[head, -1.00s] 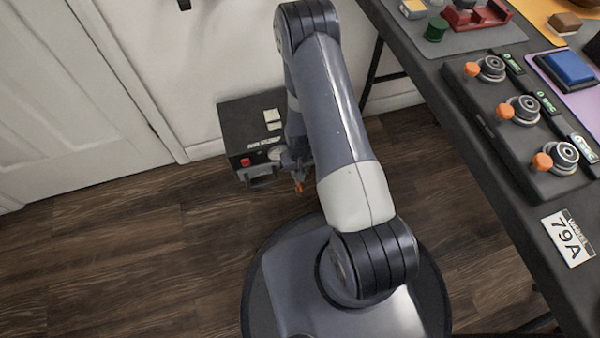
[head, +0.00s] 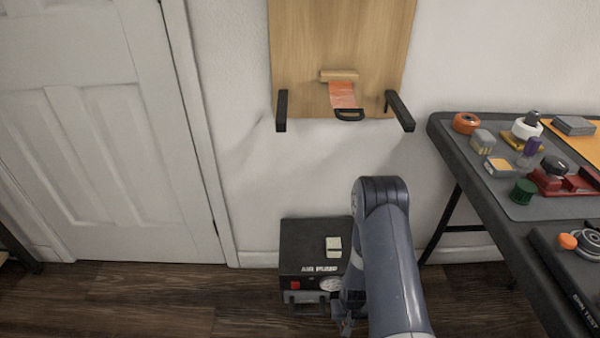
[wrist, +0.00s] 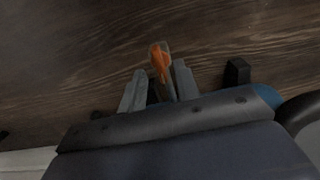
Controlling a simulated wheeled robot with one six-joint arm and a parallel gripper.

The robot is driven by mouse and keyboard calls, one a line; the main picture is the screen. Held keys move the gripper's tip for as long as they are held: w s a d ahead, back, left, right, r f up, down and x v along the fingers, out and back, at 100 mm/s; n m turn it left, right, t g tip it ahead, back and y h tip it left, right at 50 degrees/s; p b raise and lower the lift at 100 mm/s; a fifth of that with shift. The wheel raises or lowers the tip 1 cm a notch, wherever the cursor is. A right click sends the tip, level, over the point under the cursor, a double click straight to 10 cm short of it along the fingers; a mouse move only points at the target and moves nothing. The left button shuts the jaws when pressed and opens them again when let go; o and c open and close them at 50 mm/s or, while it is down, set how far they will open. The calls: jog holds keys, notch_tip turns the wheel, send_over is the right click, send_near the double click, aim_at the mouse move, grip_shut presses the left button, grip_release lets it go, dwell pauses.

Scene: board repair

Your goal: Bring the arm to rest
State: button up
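My arm is bent downward beside a black box. My gripper (head: 345,328) is low, near the box's front right corner and close to the picture's bottom edge in the head view. In the wrist view its two grey fingers (wrist: 158,78) stand apart over dark wood floor. A small orange piece (wrist: 160,62) shows between and past the fingertips. I cannot tell whether the fingers press on it. The orange piece does not show in the head view now.
The black box (head: 298,240) stands on the floor against the wall. A wooden board (head: 300,45) hangs above on two black brackets, with an orange strip (head: 342,95) on it. The worktable (head: 490,238) with several parts is at right. Floor left of the box is clear.

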notch_tip(320, 180, down, 2)
jog(key=shift+f+b, duration=0.25)
jog(key=shift+b, duration=0.05)
jog(key=shift+r+m+p, duration=0.3)
jog(key=shift+p, duration=0.1)
jog(key=shift+m, duration=0.7)
jog(key=shift+f, duration=0.1)
